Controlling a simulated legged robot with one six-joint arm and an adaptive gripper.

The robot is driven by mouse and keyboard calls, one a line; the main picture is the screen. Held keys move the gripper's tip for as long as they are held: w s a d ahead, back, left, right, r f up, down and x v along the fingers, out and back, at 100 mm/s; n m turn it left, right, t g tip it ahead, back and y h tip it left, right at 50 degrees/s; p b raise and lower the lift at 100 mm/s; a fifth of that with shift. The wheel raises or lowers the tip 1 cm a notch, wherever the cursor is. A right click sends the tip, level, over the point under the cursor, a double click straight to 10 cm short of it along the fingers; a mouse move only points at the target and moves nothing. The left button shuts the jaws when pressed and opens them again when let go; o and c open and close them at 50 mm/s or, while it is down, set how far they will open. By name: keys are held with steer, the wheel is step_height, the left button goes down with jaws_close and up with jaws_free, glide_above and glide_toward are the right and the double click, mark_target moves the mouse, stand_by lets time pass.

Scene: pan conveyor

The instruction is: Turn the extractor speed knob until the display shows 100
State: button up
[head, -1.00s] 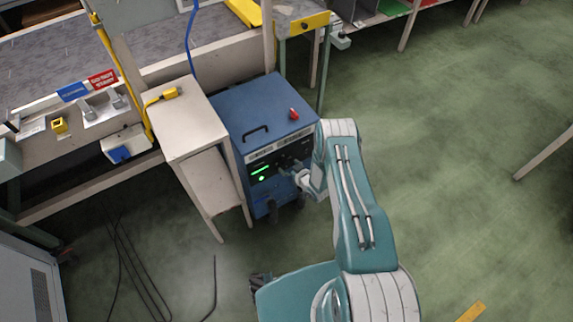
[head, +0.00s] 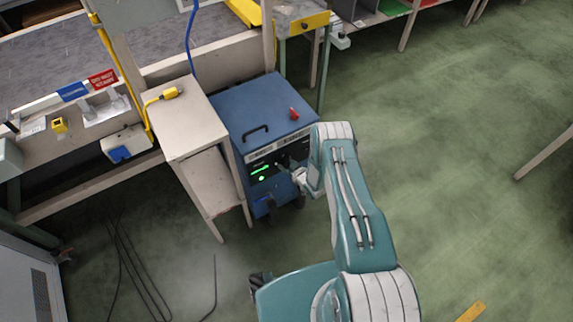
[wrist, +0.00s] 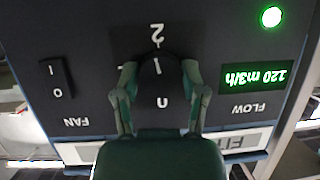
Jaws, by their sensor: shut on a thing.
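The blue extractor box (head: 262,102) stands on the floor with its dark control panel (wrist: 90,50) facing my arm. In the wrist view the panel appears upside down. The green display (wrist: 254,79) by the word FLOW reads 120 m3/h. The black speed knob (wrist: 158,70) has a white pointer line, with the marks 2 and 1 around it. My gripper (wrist: 159,76) has one finger on each side of the knob and is shut on it. The display also shows as a green glow in the head view (head: 261,169). My gripper's wrist hides part of the panel there.
A FAN rocker switch (wrist: 57,78) and a lit green lamp (wrist: 271,17) are on the panel. A beige stand (head: 183,125) is close at the box's left. A red item (head: 294,113) is on the box top.

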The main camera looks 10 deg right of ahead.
steer(key=shift+w+a+r+n+t+h, duration=0.1)
steer(key=shift+n+t+h, duration=0.4)
steer(key=shift+n+h, duration=1)
steer(key=shift+n, duration=0.4)
steer(key=o, duration=1.2)
steer(key=shift+c, duration=0.2)
